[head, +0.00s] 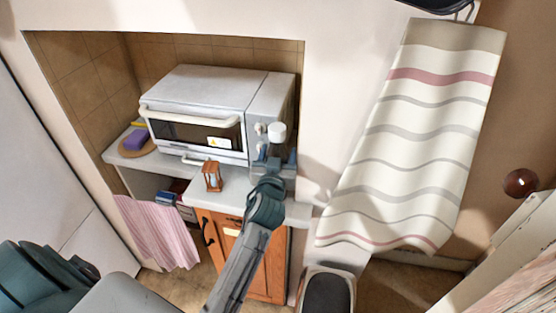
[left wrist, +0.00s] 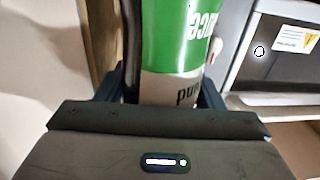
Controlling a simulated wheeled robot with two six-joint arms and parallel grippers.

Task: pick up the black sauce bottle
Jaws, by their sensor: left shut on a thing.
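My left gripper (head: 274,158) is in front of the right side of the oven, above the counter. It is shut on a bottle, the black sauce bottle (left wrist: 180,40), which fills the middle of the left wrist view. A green and a white label with lettering cover most of it there, with a dark strip at its left edge. In the head view only a white round top (head: 277,131) shows above the jaws; the arm hides the rest. I cannot tell whether its base touches the counter. My right gripper is not in view.
A white toaster oven (head: 205,95) stands close behind the gripper. A small wooden hourglass (head: 212,176) is on the counter (head: 235,185) to its left. A purple sponge (head: 134,140) lies further left. A striped towel (head: 420,130) hangs to the right.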

